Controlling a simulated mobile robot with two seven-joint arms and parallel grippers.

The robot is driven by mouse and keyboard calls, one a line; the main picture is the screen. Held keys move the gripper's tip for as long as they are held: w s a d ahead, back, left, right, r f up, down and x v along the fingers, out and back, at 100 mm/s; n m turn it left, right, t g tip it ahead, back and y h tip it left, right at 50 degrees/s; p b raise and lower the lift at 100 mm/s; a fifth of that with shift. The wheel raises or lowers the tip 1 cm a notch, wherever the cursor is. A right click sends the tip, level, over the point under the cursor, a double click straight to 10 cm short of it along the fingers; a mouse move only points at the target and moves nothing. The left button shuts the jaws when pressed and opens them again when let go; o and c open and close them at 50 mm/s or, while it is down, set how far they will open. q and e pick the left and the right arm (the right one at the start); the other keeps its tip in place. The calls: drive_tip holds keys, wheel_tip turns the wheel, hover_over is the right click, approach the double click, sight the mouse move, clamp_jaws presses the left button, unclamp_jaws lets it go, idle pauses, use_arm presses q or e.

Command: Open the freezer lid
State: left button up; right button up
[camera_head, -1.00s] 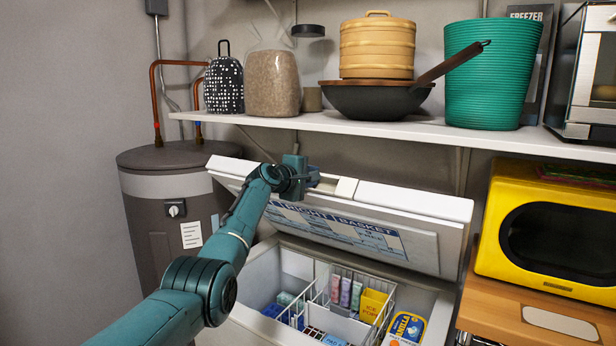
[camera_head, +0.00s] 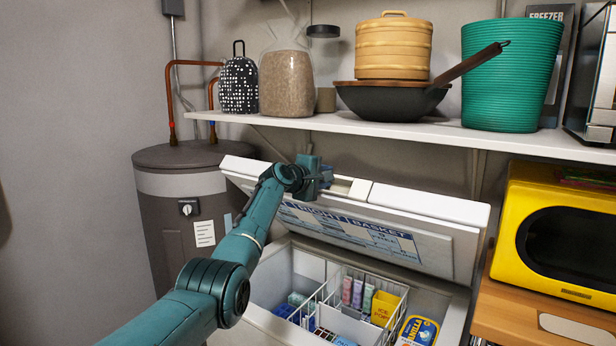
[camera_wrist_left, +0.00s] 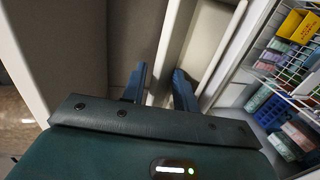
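The chest freezer (camera_head: 455,318) has its white lid (camera_head: 430,203) tilted up, with a gap in front showing the inside. A blue-and-white "RIGHT BASKET" label is on the lid's inner face. My left gripper (camera_head: 322,174) is at the lid's raised edge, left of a beige piece on that edge. In the left wrist view, the two blue fingers of my left gripper (camera_wrist_left: 159,84) stand apart. A pale edge, seemingly the lid's, runs between or just behind them; I cannot tell whether they touch it. My right gripper is not in view.
A wire basket (camera_head: 330,287) holds colourful packages inside the freezer. A white shelf (camera_head: 400,128) with a wok and jars hangs above the lid. A grey-brown tank (camera_head: 165,205) stands left, a yellow microwave (camera_head: 525,190) right.

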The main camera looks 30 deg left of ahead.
use_arm(q)
drive_tip(key=shift+s+a+r+t, duration=0.1)
drive_tip(key=shift+s+r+t, duration=0.2)
drive_tip(key=shift+s+r, duration=0.4)
drive_tip(key=s+a+r+b, duration=0.1)
drive_tip(key=s+b, duration=0.1)
drive_tip(key=s, duration=0.9)
drive_tip(key=shift+s+a, duration=0.15)
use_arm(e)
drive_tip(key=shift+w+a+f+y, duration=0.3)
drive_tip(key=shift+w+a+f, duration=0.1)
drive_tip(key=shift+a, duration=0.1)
use_arm(q)
drive_tip(key=shift+r, duration=0.1)
